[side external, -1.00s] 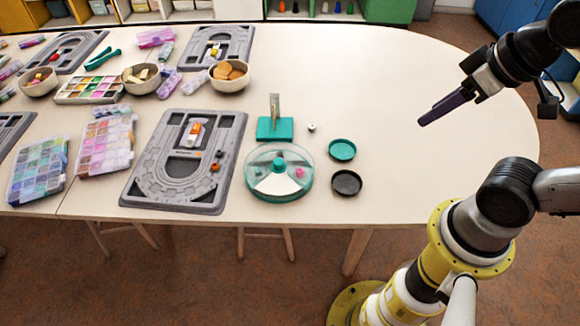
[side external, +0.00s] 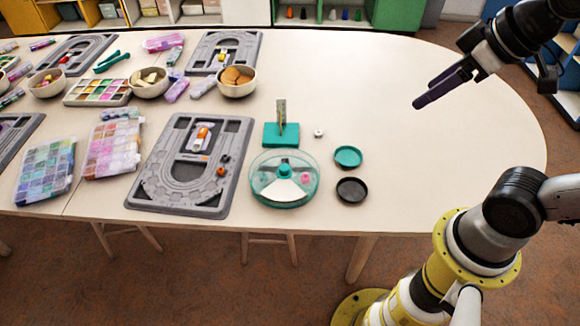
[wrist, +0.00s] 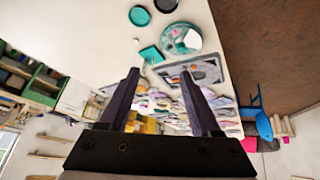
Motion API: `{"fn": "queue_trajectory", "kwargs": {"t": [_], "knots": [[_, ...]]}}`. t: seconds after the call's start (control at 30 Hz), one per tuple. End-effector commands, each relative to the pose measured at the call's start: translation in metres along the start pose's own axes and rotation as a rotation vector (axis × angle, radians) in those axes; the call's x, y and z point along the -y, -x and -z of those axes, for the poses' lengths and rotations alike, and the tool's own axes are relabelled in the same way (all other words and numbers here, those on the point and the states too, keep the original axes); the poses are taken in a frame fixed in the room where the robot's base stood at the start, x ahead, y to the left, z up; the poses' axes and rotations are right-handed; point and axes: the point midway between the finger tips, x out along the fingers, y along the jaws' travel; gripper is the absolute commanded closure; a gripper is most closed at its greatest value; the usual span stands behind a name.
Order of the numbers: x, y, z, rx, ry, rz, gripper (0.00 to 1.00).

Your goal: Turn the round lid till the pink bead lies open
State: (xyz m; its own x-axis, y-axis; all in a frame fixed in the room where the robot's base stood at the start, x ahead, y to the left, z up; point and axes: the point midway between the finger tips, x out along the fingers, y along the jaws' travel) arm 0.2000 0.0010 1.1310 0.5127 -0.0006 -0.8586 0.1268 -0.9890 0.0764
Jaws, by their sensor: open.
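The round container (side external: 262,196) has a clear lid with a teal knob (side external: 284,170) and a white wedge (side external: 285,190) at its front. A small pink spot, likely the pink bead (side external: 304,177), shows right of the knob; whether it is under the clear lid or open I cannot tell. The container also shows in the wrist view (wrist: 168,39), where the bead cannot be made out. My gripper (side external: 418,104) is open and empty, up in the air to the right, well apart from the container. Its two fingers stand apart in the wrist view (wrist: 158,76).
A teal dish (side external: 348,157) and a black dish (side external: 352,190) lie right of the container. A teal stand (side external: 281,135) with an upright piece is behind it, beside a small pale bead (side external: 319,133). A grey bead board (side external: 160,195) lies to its left. The right tabletop is clear.

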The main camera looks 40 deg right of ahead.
Motion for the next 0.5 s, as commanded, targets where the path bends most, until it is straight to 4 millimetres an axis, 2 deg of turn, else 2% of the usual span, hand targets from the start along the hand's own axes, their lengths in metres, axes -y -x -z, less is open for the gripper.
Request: {"fn": "queue_trajectory", "kwargs": {"t": [0.03,0.17,0.27,0.37,0.5], "knots": [[-0.001,-0.003,0.016,0.012,0.029,0.005,0.36],[-0.001,-0.014,0.054,0.045,0.104,0.019,0.36],[0.002,-0.031,0.085,0.081,0.163,0.035,0.36],[0.006,-0.055,0.112,0.123,0.222,0.053,0.36],[0.017,-0.097,0.144,0.185,0.297,0.081,0.36]]}}
